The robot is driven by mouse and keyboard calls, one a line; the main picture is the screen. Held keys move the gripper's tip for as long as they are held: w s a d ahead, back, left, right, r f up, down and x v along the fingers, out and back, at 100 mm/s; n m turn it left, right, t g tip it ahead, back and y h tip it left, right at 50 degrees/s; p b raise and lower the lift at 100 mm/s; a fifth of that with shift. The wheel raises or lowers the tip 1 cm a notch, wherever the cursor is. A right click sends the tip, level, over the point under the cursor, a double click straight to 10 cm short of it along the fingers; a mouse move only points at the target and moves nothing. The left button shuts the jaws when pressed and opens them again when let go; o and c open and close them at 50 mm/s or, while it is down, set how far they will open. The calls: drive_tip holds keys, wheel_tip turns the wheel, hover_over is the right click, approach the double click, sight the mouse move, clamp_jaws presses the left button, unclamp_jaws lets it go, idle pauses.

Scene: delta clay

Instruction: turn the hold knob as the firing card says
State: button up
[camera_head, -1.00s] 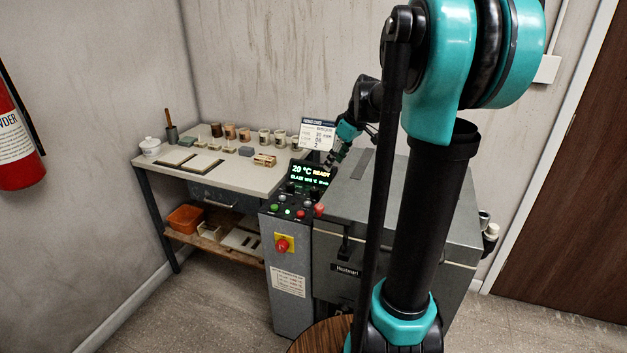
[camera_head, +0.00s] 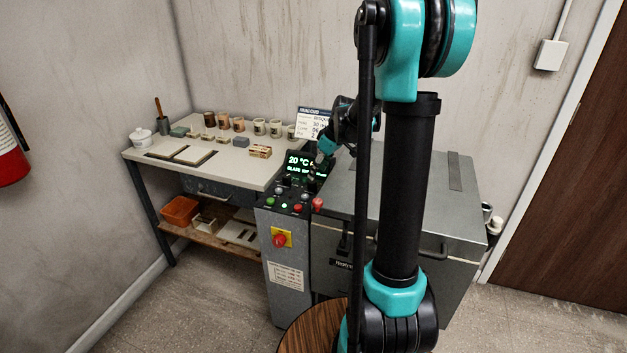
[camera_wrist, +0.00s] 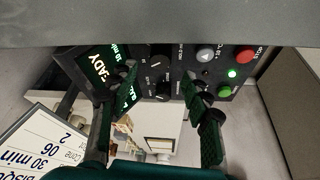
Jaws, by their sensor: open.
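The control panel (camera_wrist: 195,68) fills the upper part of the wrist view. It has dark knobs with white marks, one (camera_wrist: 156,63) above another (camera_wrist: 160,90); their small labels are too blurred to tell which is hold. My gripper (camera_wrist: 160,86) is open and empty, its two fingers on either side of the knobs, with no clear contact. In the head view my gripper (camera_head: 318,163) is over the panel beside the display (camera_head: 300,165), which reads 20 °C. The firing card (camera_wrist: 38,143) shows "30 min", "06" and "2"; it stands behind the panel in the head view (camera_head: 308,118).
Grey and red buttons and a lit green one (camera_wrist: 232,74) sit beside the knobs. A red emergency button (camera_head: 280,240) is on the cabinet front. The grey kiln (camera_head: 440,200) is to the right. The worktable (camera_head: 230,170) at left holds several cups and blocks.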

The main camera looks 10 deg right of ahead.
sight(313, 181)
drive_tip(key=x, duration=0.5)
drive_tip(key=shift+a+f, duration=0.1)
drive_tip(key=shift+f, duration=0.2)
clamp_jaws()
